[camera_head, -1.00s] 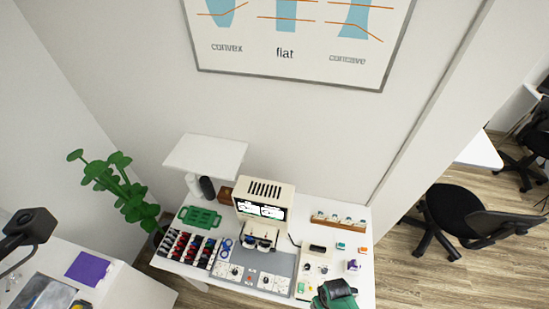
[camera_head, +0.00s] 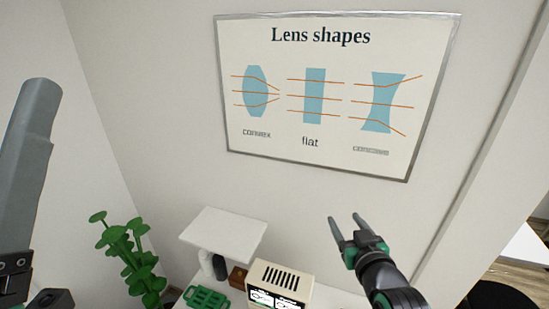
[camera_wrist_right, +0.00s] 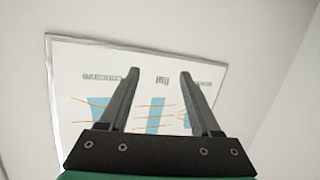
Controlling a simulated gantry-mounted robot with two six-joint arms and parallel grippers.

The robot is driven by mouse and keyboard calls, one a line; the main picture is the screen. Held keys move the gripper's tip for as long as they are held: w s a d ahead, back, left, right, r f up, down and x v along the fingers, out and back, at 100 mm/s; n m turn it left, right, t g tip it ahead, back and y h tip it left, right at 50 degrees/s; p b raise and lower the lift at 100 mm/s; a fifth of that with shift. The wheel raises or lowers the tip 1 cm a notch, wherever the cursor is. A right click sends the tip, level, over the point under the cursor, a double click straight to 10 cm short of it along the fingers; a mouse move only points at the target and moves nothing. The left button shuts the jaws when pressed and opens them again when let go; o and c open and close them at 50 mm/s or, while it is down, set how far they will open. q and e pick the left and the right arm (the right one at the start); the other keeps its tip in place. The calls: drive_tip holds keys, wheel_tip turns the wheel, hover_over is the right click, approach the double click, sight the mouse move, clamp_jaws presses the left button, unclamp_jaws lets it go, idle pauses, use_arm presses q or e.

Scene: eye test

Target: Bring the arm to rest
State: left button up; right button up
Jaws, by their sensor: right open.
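My right gripper (camera_head: 345,219) is open and empty, in front of the bare wall below the poster in the head view. Its two grey fingers point up toward the poster. In the right wrist view the fingers (camera_wrist_right: 160,75) stand apart with nothing between them. One grey finger of my left gripper (camera_head: 28,165) shows large at the left edge of the head view, pointing up. Its other finger is out of frame, so its opening cannot be told.
A lens-shapes poster (camera_head: 345,140) hangs on the wall. Below are a white raised shelf (camera_head: 222,235), a cream device (camera_head: 281,279), a green tray (camera_head: 207,297) and a leafy plant (camera_head: 128,255). A dark chair (camera_head: 500,296) stands at lower right.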

drive_tip(key=s+r+t, duration=0.2)
drive_tip(key=r, duration=0.6)
drive_tip(key=s+r+t, duration=0.2)
drive_tip(key=s+r, duration=0.1)
drive_tip(key=r, duration=0.5)
drive_tip(key=s+d+r+m+t+y, duration=0.1)
drive_tip(key=s+r+t, duration=0.7)
drive_tip(key=s+r, duration=1)
drive_tip(key=shift+s+r, duration=0.2)
drive_tip(key=shift+s, duration=0.9)
drive_tip(key=shift+f, duration=0.1)
wheel_tip(320, 180, down, 19)
drive_tip(key=b, duration=1.9)
drive_tip(key=shift+f, duration=0.15)
